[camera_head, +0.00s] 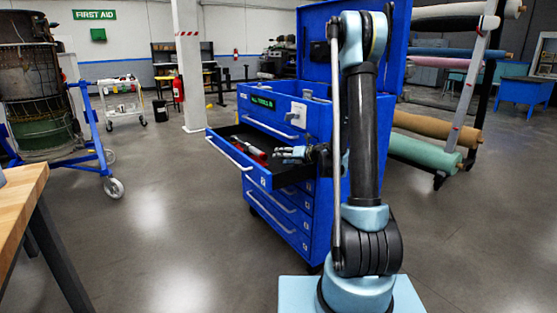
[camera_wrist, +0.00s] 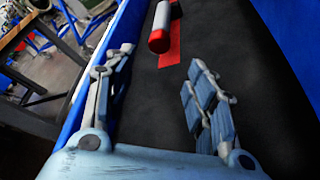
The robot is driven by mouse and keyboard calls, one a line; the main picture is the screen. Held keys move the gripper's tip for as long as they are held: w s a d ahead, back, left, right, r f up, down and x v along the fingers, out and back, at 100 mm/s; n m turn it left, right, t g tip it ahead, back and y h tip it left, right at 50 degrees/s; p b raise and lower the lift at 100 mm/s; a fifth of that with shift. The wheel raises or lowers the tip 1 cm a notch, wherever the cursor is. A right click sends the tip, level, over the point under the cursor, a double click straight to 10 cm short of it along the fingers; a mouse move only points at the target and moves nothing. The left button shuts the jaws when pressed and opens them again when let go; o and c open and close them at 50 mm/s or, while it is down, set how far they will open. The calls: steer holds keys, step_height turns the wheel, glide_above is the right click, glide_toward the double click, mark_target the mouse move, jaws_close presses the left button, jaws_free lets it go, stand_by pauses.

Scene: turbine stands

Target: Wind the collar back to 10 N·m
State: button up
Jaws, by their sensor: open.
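A tool with a red and grey cylindrical end (camera_wrist: 161,34) lies in the open top drawer (camera_head: 228,150) of a blue tool cabinet. In the wrist view it runs out of the top edge, over a red strip (camera_wrist: 171,76) on the dark drawer floor. In the head view the red tool (camera_head: 254,152) shows small inside the drawer. I cannot make out a collar or any scale marks. My gripper (camera_wrist: 160,68) is open and empty, with the tool's end beyond its fingertips. In the head view my gripper (camera_head: 283,153) is over the drawer, right of the tool.
The blue drawer wall (camera_wrist: 107,45) runs close beside the left finger. The cabinet (camera_head: 268,113) has its lid raised and a green-lettered label on its front. A wooden bench (camera_head: 22,190) stands at the left, a rack of rolls (camera_head: 430,150) at the right.

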steer(key=shift+s+d, duration=0.1)
steer(key=shift+s, duration=0.05)
steer(key=s+r+n+h, duration=0.2)
steer(key=s+n, duration=0.1)
steer(key=s, duration=0.1)
steer(key=n+t, duration=0.1)
glide_toward(265, 157)
steer(key=shift+h, duration=0.3)
steer(key=x, duration=0.9)
steer(key=shift+s, duration=0.1)
stand_by(0.5)
steer(key=shift+c, duration=0.6)
steer(key=c, duration=1)
